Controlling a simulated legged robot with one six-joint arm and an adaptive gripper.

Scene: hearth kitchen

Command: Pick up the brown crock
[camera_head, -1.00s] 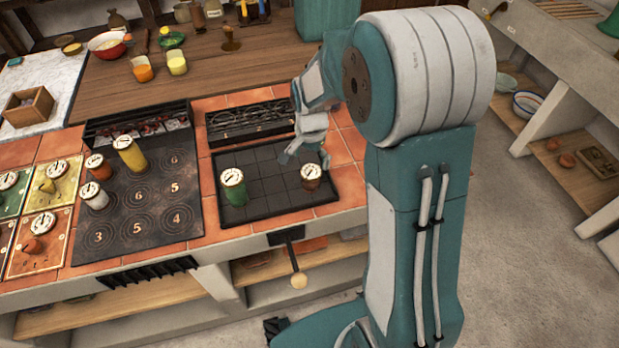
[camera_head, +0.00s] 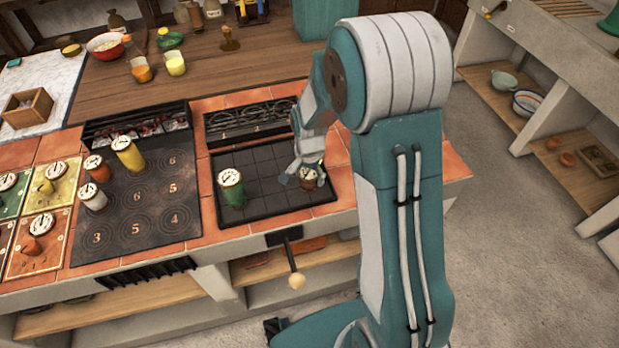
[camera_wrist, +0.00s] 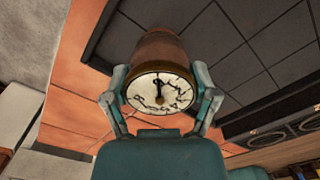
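The brown crock (camera_head: 309,182) stands near the right front corner of a black gridded tray (camera_head: 262,208). It has a pale dial-like top. In the wrist view, the crock (camera_wrist: 160,50) lies between the fingers of my gripper (camera_wrist: 160,85), with its dial top facing the camera. One finger is on each side, close against the rim. I cannot tell whether they press on it. In the head view, my gripper (camera_head: 305,172) is at the crock's top and partly covers it.
A green crock (camera_head: 231,190) stands on the same tray to the left. A black grate (camera_head: 248,122) lies behind the tray. Yellow, orange and white crocks stand on or beside the numbered black plate (camera_head: 150,200) further left. The tray's middle is clear.

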